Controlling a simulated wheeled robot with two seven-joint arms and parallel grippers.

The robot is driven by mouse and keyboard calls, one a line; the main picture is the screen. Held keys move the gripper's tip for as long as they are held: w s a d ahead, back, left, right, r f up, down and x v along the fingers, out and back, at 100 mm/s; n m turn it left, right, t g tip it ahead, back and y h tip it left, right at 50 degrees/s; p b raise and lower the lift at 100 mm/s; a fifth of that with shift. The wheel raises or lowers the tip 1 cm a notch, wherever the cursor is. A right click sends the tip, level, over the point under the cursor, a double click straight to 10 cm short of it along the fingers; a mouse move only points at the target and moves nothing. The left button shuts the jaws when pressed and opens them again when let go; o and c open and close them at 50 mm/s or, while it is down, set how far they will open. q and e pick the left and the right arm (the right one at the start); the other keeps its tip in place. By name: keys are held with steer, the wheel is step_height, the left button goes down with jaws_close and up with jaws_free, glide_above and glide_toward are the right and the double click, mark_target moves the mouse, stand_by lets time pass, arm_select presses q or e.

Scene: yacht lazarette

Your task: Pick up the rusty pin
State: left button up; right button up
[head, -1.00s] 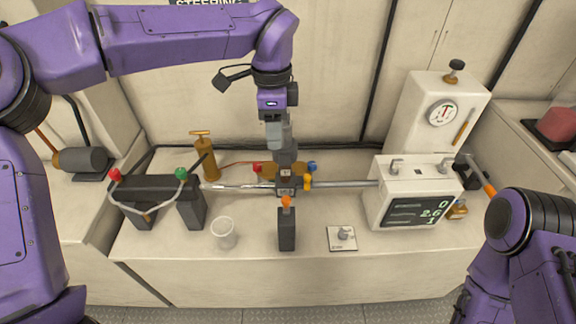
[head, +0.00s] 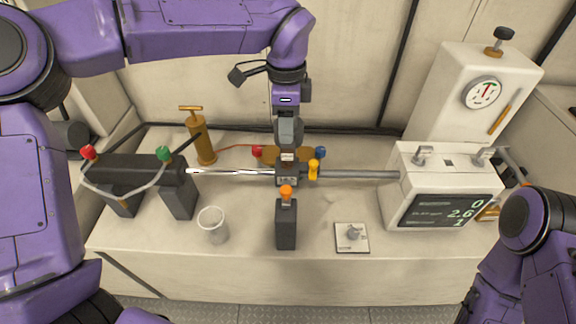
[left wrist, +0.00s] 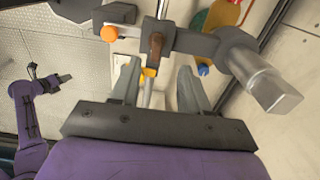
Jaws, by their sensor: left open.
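The rusty pin (left wrist: 156,45) is a small brown piece in a dark grey block in the left wrist view, upright as far as I can tell. In the head view I cannot make it out behind my left gripper. My left gripper (head: 288,150) points down over the block (head: 287,178) on the silver rod. In the left wrist view its two fingers (left wrist: 160,84) are apart, with nothing held between them; the pin is just beyond their tips. My right arm is low at the right in the head view. Its gripper end (left wrist: 64,78) is small in the left wrist view.
An orange-knobbed dark post (head: 286,228) stands in front of the block, and a yellow knob (head: 313,168) is beside it. A brass pump (head: 202,140) is behind.

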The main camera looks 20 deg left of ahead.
mark_target(287, 150)
arm_select(q)
steer(key=f+p, duration=0.1)
steer(key=f, duration=0.4)
steer(key=f+p, duration=0.1)
steer(key=f, duration=0.1)
steer(key=shift+s+d+f+p, duration=0.15)
steer(key=shift+s+f+p, duration=0.15)
steer(key=shift+f, duration=0.5)
jaws_close()
